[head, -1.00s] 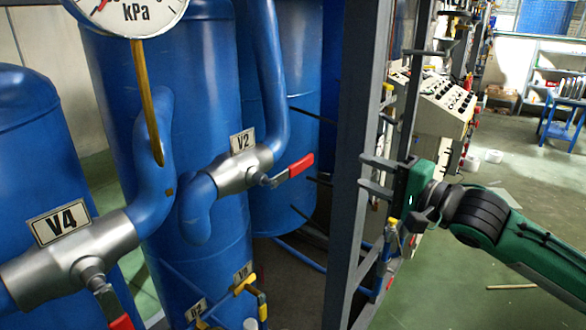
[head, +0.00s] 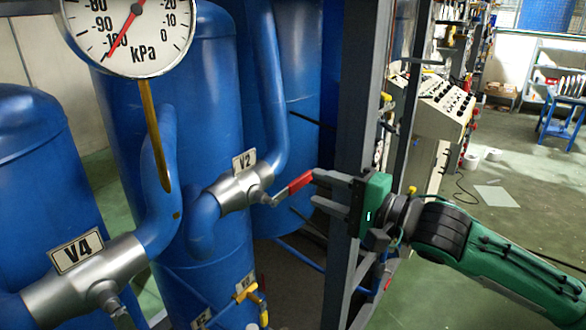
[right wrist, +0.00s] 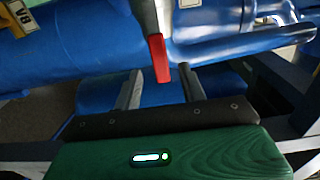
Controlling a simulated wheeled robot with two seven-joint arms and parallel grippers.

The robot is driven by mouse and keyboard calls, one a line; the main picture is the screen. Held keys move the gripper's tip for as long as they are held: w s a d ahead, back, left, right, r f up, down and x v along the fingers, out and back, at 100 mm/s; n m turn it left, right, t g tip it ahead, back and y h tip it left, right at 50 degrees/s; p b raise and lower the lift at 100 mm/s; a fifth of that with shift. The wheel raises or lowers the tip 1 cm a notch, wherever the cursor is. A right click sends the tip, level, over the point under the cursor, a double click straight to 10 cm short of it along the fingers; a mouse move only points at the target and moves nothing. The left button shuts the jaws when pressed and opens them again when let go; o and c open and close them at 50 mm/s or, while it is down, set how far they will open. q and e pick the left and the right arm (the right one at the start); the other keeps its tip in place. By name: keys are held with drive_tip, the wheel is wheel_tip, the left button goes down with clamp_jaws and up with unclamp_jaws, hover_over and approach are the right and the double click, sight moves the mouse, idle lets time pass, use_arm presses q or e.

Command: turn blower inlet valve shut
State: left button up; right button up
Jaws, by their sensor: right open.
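The valve labelled V2 (head: 240,190) is a silver body on a blue pipe. Its red lever (head: 298,183) points right and slightly up. Which valve is the blower inlet valve is not labelled. My right gripper (head: 316,187) is open and level with the lever's free end. In the right wrist view, the red lever tip (right wrist: 158,60) lies across the gap between the two fingers (right wrist: 160,78), apparently touching neither. My left gripper is not in view.
A silver valve labelled V4 (head: 90,275) stands at lower left. A kPa gauge (head: 130,25) hangs at top left. Blue tanks (head: 215,110) stand behind. A grey upright frame (head: 350,130) is close to my right gripper. Yellow-handled valves (head: 245,292) sit low.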

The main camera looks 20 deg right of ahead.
sight(303, 183)
drive_tip(key=p+x, duration=0.2)
drive_tip(key=x, duration=0.4)
drive_tip(key=shift+w+a+r, duration=0.1)
drive_tip(key=shift+w+a+p, duration=0.3)
drive_tip(key=shift+w, duration=0.1)
clamp_jaws()
